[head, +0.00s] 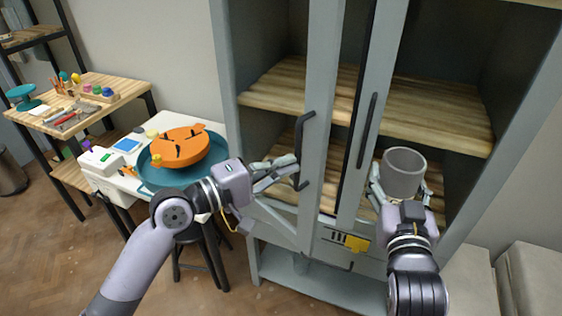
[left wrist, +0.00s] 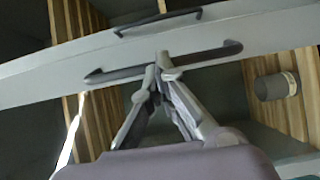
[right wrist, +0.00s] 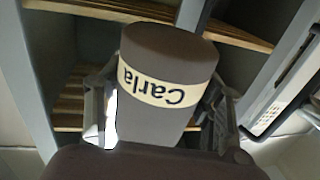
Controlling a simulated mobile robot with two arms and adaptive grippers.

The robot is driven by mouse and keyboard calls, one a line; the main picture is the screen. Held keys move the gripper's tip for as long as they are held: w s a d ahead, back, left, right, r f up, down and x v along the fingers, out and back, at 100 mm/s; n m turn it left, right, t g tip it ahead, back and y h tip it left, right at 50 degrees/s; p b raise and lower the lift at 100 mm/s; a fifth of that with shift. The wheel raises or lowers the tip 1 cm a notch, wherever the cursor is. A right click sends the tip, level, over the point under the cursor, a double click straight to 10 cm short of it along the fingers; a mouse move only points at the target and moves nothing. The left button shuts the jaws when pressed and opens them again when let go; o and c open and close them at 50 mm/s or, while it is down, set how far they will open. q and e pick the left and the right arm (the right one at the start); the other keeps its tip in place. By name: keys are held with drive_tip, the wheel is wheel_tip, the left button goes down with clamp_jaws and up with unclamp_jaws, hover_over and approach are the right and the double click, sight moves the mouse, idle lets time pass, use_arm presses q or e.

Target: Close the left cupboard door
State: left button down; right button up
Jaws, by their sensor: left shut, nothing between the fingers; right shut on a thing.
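The left cupboard door (head: 320,90) shows as a tall grey-blue upright with a dark bar handle (head: 301,140); it appears ajar, its lower rail slanting outward from the cupboard. My left gripper (head: 292,168) is shut and empty at this handle. In the left wrist view its fingertips (left wrist: 158,68) meet at the bar handle (left wrist: 205,55); whether they touch it I cannot tell. The other door's upright (head: 385,60) with its own handle (head: 368,130) is beside it. My right gripper (head: 400,190) is shut on a grey cup (head: 403,170), labelled "Carla" in the right wrist view (right wrist: 165,85).
The cupboard (head: 225,60) has wooden shelves (head: 425,108). At left a white table holds a teal basin (head: 165,180) with an orange item (head: 180,147); a dark stool (head: 205,255) stands before it. A wooden workbench (head: 110,85) holds tools. Pale boxes (head: 535,275) are at lower right.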

sight(313, 149)
use_arm(q)
drive_tip(key=w+d+t+p, duration=0.1)
drive_tip(key=d+p, duration=0.1)
drive_tip(key=w+d+n+y+p, duration=0.1)
drive_tip(key=w+d+p, duration=0.1)
drive_tip(key=p, duration=0.1)
drive_tip(key=w+d+r+n+t+y+p, duration=0.1)
drive_tip(key=w+d+p, duration=0.1)
drive_tip(key=p, duration=0.1)
drive_tip(key=shift+d+t, duration=0.15)
drive_tip(key=shift+t, duration=0.15)
drive_tip(key=shift+y, duration=0.3)
drive_tip(key=b+x, duration=0.1)
drive_tip(key=x, duration=0.4)
drive_tip(key=shift+w+f, duration=0.15)
drive_tip(key=shift+w, duration=0.15)
drive_tip(key=shift+d, duration=0.1)
